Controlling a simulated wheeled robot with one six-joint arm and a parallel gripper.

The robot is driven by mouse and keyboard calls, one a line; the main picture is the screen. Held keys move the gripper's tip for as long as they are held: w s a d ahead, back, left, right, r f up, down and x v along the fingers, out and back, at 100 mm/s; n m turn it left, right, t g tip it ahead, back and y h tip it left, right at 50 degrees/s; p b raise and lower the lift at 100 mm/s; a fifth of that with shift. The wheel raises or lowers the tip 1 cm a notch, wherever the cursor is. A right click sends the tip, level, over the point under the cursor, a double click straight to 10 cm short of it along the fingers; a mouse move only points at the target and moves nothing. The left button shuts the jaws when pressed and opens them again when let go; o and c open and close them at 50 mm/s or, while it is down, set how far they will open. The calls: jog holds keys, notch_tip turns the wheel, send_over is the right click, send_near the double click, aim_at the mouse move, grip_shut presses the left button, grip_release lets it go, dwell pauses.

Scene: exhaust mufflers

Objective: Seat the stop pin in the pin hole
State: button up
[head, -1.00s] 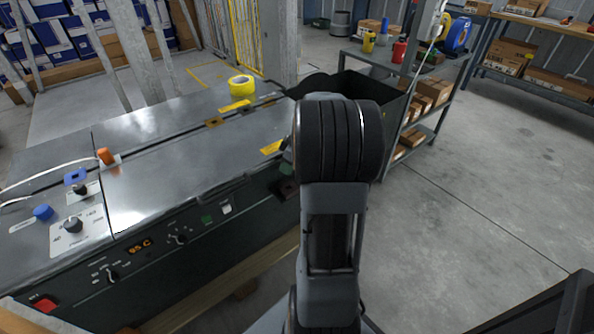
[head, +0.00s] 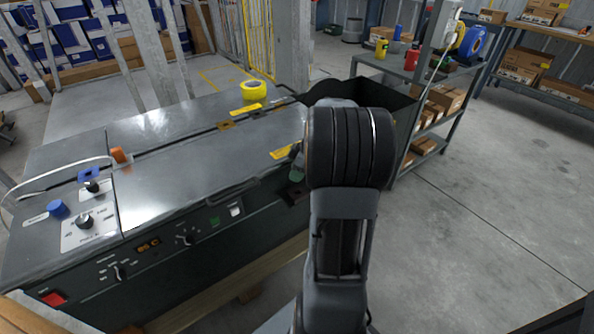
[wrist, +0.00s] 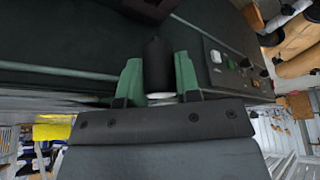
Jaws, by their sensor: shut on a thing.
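My gripper (wrist: 158,80) has two green fingers, shut on a black cylinder with a pale ring at its lower end, which looks like the stop pin (wrist: 157,62). The cylinder points toward the dark front of the machine in the wrist view. In the head view my arm hides most of the gripper; a green patch at the arm's left edge, beside the machine, may be a finger. I cannot make out the pin hole in either view.
The machine's metal top (head: 190,150) carries a yellow tape roll (head: 253,90), an orange piece (head: 120,155) and a blue knob (head: 58,209). A shelf cart (head: 425,120) stands right of my arm. The floor farther right is open.

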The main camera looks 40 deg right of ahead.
jog(key=shift+f+b, duration=1.6)
jog(key=shift+f, duration=1.05)
jog(key=shift+b, duration=0.55)
dwell(0.5)
jog(key=shift+f+b, duration=0.5)
jog(key=o, duration=0.9)
jog(key=shift+o, duration=0.2)
jog(key=shift+r, duration=0.15)
jog(key=p+v, duration=0.5)
jog(key=v, duration=0.8)
jog(key=shift+r, duration=0.3)
jog(key=shift+s, duration=0.1)
